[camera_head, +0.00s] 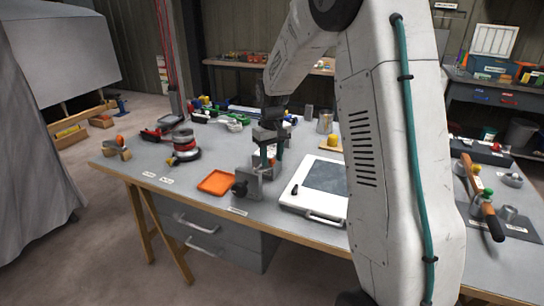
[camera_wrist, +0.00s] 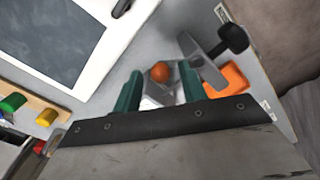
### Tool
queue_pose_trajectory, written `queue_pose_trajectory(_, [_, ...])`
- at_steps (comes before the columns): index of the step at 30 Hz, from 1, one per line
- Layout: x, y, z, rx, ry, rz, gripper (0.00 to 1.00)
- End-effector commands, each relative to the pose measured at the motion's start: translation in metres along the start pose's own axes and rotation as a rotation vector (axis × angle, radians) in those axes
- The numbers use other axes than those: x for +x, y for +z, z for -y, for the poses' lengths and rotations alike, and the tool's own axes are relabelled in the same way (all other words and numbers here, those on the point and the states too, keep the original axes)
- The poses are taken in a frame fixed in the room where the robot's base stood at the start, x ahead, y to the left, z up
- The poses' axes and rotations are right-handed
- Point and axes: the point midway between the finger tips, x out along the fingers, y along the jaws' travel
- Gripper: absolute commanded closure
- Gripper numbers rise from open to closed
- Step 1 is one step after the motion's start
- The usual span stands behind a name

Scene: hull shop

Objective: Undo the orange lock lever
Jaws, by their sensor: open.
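My gripper (camera_head: 268,155) points down over the workbench, above a grey metal fixture (camera_head: 252,183) with a black knob. In the wrist view its two green fingers (camera_wrist: 160,82) are spread apart and hold nothing. A round orange knob (camera_wrist: 160,72) shows between the fingertips, seemingly the end of the orange lock lever; the rest of the lever is hidden or unclear. The fixture's grey bracket (camera_wrist: 203,66) and black knob (camera_wrist: 233,40) lie just right of the fingers. I cannot tell how far below the fingertips the orange knob is.
An orange tray (camera_head: 217,182) lies left of the fixture. A white-framed panel with a grey face (camera_head: 322,180) lies right of it. A red and black sander (camera_head: 184,146) stands further left. Tools and small parts crowd the back of the bench; its front left is fairly clear.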

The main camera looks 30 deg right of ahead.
Motion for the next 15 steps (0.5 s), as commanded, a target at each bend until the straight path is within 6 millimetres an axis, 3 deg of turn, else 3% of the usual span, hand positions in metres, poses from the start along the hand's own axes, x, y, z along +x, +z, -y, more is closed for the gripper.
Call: queue_pose_trajectory(15, [-0.071, -0.001, -0.001, 0.000, 0.001, -0.003, 0.58])
